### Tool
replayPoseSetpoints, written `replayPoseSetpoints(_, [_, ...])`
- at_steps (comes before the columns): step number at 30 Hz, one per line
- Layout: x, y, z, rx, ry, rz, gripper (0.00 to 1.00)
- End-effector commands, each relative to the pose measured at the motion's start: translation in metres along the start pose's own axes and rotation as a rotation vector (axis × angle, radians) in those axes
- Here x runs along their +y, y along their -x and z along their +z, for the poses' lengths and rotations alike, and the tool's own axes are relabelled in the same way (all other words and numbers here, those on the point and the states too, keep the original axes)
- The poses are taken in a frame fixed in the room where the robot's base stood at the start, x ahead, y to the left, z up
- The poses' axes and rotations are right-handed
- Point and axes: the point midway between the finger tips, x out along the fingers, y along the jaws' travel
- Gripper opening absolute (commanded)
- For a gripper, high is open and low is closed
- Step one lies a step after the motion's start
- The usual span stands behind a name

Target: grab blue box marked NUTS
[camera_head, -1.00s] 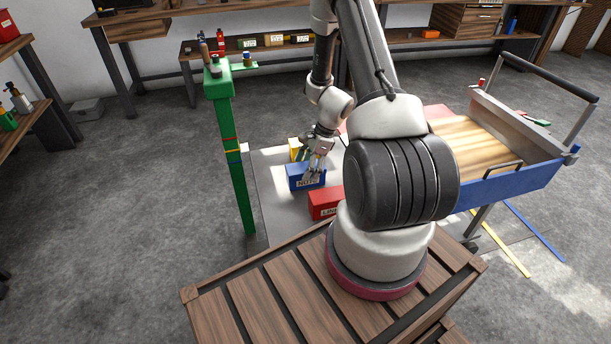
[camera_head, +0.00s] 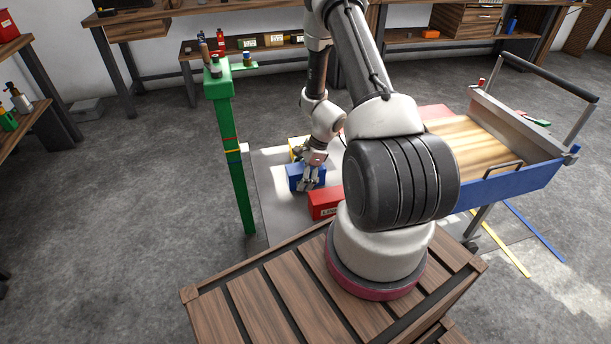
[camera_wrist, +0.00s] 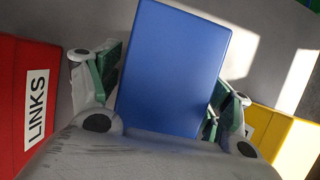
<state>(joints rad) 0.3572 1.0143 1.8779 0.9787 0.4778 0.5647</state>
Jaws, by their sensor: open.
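The blue box (camera_head: 294,178) stands on a grey platform, between a yellow box and a red box. Its NUTS label is mostly covered by my gripper in the head view. My gripper (camera_head: 308,184) is pointed down at the blue box. In the wrist view the blue box (camera_wrist: 175,70) fills the space between the two green-padded fingers of my gripper (camera_wrist: 165,95). One finger is at each side of the box. The fingers are open; a small gap shows on the left, and contact on the right cannot be told.
A red box (camera_head: 323,204) marked LINKS (camera_wrist: 28,95) stands close on one side, a yellow box (camera_wrist: 285,140) on the other. A green post (camera_head: 237,160) rises left of the grey platform (camera_head: 272,205). A blue-sided cart (camera_head: 515,186) stands at right.

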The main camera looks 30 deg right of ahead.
Motion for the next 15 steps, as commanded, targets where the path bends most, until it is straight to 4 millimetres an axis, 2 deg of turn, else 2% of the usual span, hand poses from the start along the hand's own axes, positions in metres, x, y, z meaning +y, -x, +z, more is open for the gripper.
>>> replayPoseSetpoints(10, [0.0000, -0.0010, -0.0005, 0.000, 0.000, 0.000, 0.77])
replayPoseSetpoints(15, [-0.0001, -0.0010, -0.0005, 0.000, 0.000, 0.000, 0.46])
